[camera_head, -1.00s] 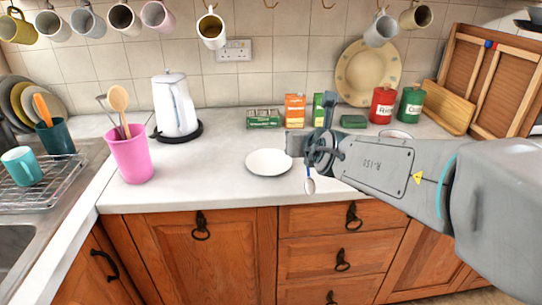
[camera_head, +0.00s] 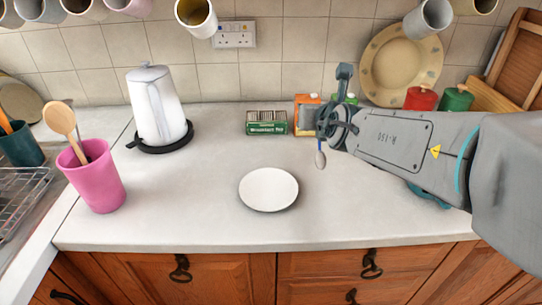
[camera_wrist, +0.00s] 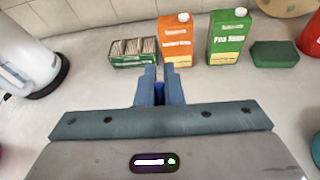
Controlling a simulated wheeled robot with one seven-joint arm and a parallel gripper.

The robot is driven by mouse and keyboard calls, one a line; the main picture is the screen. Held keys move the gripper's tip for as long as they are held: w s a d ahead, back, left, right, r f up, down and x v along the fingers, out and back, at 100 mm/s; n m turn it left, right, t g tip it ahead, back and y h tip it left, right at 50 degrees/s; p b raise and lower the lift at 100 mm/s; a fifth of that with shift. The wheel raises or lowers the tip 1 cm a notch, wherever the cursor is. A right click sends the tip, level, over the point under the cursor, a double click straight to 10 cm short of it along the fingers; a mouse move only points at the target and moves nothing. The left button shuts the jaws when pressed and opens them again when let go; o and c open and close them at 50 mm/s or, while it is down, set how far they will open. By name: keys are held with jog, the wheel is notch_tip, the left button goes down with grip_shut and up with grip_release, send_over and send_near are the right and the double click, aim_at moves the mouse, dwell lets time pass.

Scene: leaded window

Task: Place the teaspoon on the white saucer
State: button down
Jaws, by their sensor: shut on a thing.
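The white saucer (camera_head: 268,189) lies empty on the counter in the head view, near its front edge. My gripper (camera_head: 324,124) is above the counter, up and to the right of the saucer. It is shut on the teaspoon (camera_head: 320,159), whose bowl hangs down below the fingers. The upper part of the spoon is hidden by the gripper. In the wrist view my gripper (camera_wrist: 159,90) shows its fingers close together with a bit of blue, likely the spoon's handle (camera_wrist: 159,94), between them. The saucer is not in the wrist view.
A green tea box (camera_head: 267,123) and an orange carton (camera_head: 305,114) stand behind. A white kettle (camera_head: 158,107) is at the back left, a pink utensil pot (camera_head: 92,178) at the left. Mugs (camera_head: 196,17) hang above. The counter around the saucer is clear.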

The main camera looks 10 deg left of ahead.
jog(key=shift+s+a+f+p, duration=0.45)
jog(key=shift+a+f+p, duration=1.1)
jog(key=shift+a+f, duration=0.2)
jog(key=shift+s+a+f+p, duration=0.4)
jog(key=shift+a+f+p, duration=1.15)
jog(key=shift+a+f, duration=0.2)
jog(key=shift+s+a+f+p, duration=0.45)
jog(key=shift+a+f+p, duration=1.1)
jog(key=shift+a+f, duration=0.2)
jog(key=shift+f, duration=0.2)
jog(key=c, duration=1.6)
grip_release()
jog(key=shift+o, duration=0.2)
jog(key=shift+r, duration=0.1)
